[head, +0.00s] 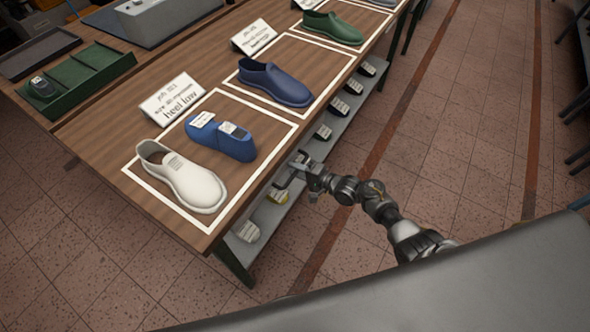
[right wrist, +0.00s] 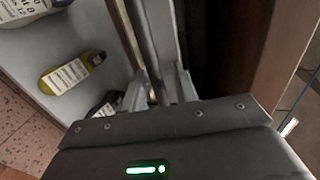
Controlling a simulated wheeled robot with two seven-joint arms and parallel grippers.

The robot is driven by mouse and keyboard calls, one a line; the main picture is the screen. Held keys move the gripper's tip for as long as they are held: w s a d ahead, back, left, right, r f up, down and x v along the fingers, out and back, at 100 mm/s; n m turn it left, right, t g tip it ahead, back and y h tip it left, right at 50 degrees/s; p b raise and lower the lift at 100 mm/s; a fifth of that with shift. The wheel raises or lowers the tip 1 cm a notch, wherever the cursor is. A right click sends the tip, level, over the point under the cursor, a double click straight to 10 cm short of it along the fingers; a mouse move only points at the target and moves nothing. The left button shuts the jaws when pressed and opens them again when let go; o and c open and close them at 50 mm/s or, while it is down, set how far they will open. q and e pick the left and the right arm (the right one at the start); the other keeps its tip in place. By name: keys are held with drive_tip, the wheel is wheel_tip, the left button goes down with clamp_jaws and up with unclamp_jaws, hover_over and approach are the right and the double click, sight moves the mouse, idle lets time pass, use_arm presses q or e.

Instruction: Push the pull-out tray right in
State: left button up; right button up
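The pull-out tray (head: 345,120) is a long grey shelf under the right edge of the wooden table. It sticks out past the tabletop and carries several labelled lasts. In the right wrist view the tray (right wrist: 95,35) lies at the left, with a yellow-green last (right wrist: 70,75) on it. My right gripper (head: 302,168) is at the tray's outer edge, near its dark bar handle. In the right wrist view its fingers (right wrist: 160,92) stand apart on either side of a dark bar (right wrist: 143,45); I cannot tell whether they grip it. My left gripper is out of view.
The table (head: 170,140) bears a cream shoe (head: 182,178), a blue last (head: 225,138), a navy shoe (head: 274,83), a green shoe (head: 331,28) and standing label cards. A green divided tray (head: 85,75) stands at the left. The tiled floor right of the table is clear around my arm.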

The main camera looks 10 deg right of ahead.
drive_tip(key=v, duration=1)
drive_tip(key=shift+s+d, duration=0.2)
drive_tip(key=shift+d, duration=0.05)
